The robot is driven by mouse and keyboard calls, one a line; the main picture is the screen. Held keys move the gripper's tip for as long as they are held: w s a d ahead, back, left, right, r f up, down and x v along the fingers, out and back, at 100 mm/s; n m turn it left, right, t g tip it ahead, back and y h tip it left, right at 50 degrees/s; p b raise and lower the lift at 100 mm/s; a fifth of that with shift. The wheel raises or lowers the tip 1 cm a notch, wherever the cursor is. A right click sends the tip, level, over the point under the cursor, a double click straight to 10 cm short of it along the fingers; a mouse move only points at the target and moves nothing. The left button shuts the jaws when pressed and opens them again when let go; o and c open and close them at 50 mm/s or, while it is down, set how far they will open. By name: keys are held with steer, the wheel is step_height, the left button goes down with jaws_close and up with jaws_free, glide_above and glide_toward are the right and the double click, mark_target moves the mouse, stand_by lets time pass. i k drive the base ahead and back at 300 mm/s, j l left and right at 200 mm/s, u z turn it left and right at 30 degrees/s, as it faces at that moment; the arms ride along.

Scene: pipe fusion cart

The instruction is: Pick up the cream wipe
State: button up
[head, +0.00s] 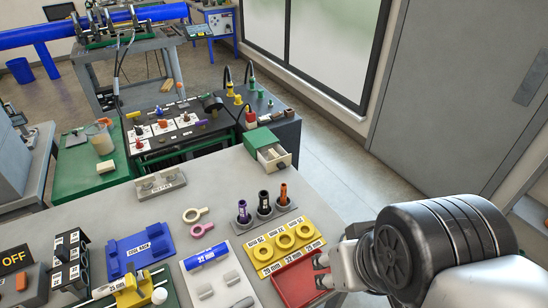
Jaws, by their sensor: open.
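A small flat cream piece (105,166), which looks like the cream wipe, lies on the green surface (75,182) at the left, just in front of a beaker. It is too small to make out its texture. My gripper (321,270) is at the lower right, over or beside the red tray (292,283), far from the cream piece. Its fingertips point left and hold nothing that I can see. The arm hides part of the tray's right end.
A beaker (100,139) stands behind the cream piece. The grey table holds a yellow ring holder (285,245), upright markers (263,203), a blue rack (140,247) and a green drawer box (262,141). Dark panels with knobs (168,132) stand beyond. The floor at right is clear.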

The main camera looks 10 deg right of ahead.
mark_target(272, 155)
steer(key=i+l+u, duration=0.2)
steer(key=l+u, duration=0.15)
steer(key=l, duration=0.25)
steer(key=i+l+u, duration=0.2)
steer(key=l, duration=0.15)
steer(key=l+u, duration=0.2)
steer(key=l, duration=0.15)
